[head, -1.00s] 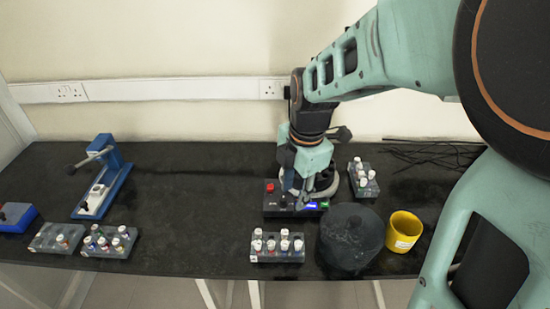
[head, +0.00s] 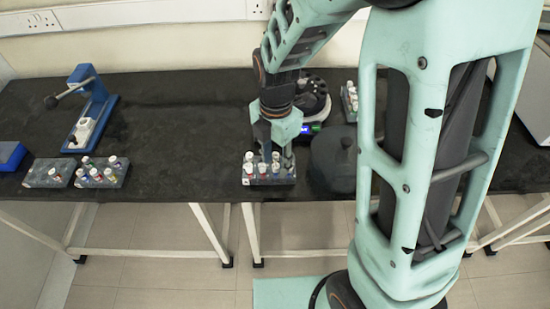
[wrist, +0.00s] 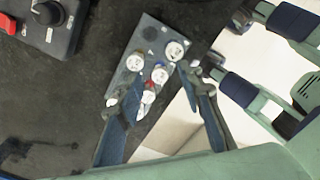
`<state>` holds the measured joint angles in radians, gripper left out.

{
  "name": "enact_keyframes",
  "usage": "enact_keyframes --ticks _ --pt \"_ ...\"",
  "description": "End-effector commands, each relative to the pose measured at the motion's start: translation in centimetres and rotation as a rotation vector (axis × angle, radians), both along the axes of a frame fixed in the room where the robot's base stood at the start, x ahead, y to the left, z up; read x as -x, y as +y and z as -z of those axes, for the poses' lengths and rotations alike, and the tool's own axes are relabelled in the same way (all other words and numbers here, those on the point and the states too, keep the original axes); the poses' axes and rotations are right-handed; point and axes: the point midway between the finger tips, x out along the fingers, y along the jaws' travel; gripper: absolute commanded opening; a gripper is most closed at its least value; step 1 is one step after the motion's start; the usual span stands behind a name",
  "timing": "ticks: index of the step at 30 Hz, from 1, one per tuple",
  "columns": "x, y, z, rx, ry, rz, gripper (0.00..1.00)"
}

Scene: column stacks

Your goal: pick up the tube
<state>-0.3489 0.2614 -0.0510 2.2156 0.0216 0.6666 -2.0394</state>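A grey rack (head: 270,181) holds several white-capped tubes near the front edge of the black bench. It also shows in the wrist view (wrist: 122,92), with white round caps (wrist: 135,62) and a red part among them. My gripper (head: 268,160) points down over this rack, among the tubes. In the wrist view, the two fingers of my gripper (wrist: 162,80) are spread apart, with caps between and beyond them. I see no tube clamped. Which tube is meant cannot be told, and the fingers hide some tubes.
A round dark machine (head: 315,97) with a control panel stands behind the gripper. A dark lidded pot (head: 335,158) stands close right of the rack. Another tube rack (head: 350,103) is behind it. Two racks (head: 100,180) and a blue press (head: 100,110) stand left. The middle-left bench is clear.

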Motion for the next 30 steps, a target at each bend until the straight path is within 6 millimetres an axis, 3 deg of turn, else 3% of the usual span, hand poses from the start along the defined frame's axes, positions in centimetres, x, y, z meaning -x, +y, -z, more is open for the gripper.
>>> enact_keyframes --ticks 3,10,18,30 --pt "0.02 -0.01 0.91 0.001 0.001 -0.001 0.34" --pt "-0.02 -0.01 0.95 0.000 -0.001 -0.001 0.34" --pt "-0.04 0.00 0.92 0.000 -0.001 0.000 0.07" --pt "-0.05 0.03 0.78 -0.001 -0.002 0.000 0.06"
